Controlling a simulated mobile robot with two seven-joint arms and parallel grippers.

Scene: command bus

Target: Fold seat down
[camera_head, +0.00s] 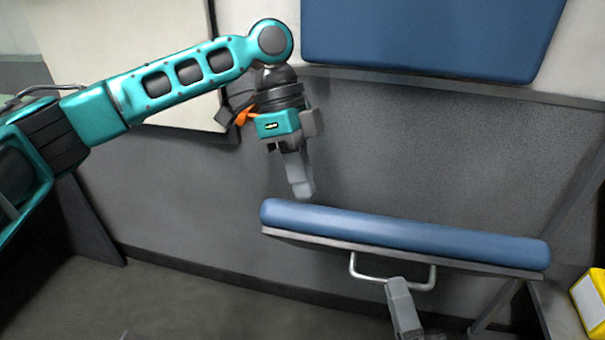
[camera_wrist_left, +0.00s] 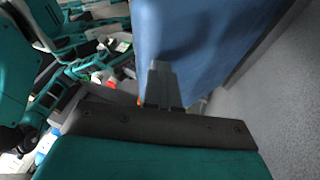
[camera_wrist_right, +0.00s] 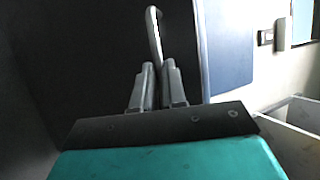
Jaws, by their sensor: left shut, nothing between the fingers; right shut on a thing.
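The blue seat (camera_head: 400,232) juts out from the grey wall at the right of the head view, its pad on top. It also shows as a blue surface in the left wrist view (camera_wrist_left: 205,45). A metal handle (camera_head: 368,276) hangs under its front edge. My right gripper (camera_head: 396,284) is shut on the handle from below; the handle also shows between its fingers in the right wrist view (camera_wrist_right: 154,38). My left gripper (camera_head: 303,192) is shut and empty, pointing down just above the seat's left end. I cannot tell whether it touches the pad.
A blue backrest panel (camera_head: 430,35) is fixed on the wall above the seat. A yellow and white object (camera_head: 590,300) stands at the right edge. A pale panel (camera_head: 125,60) is on the left wall. Floor (camera_head: 180,300) is open at lower left.

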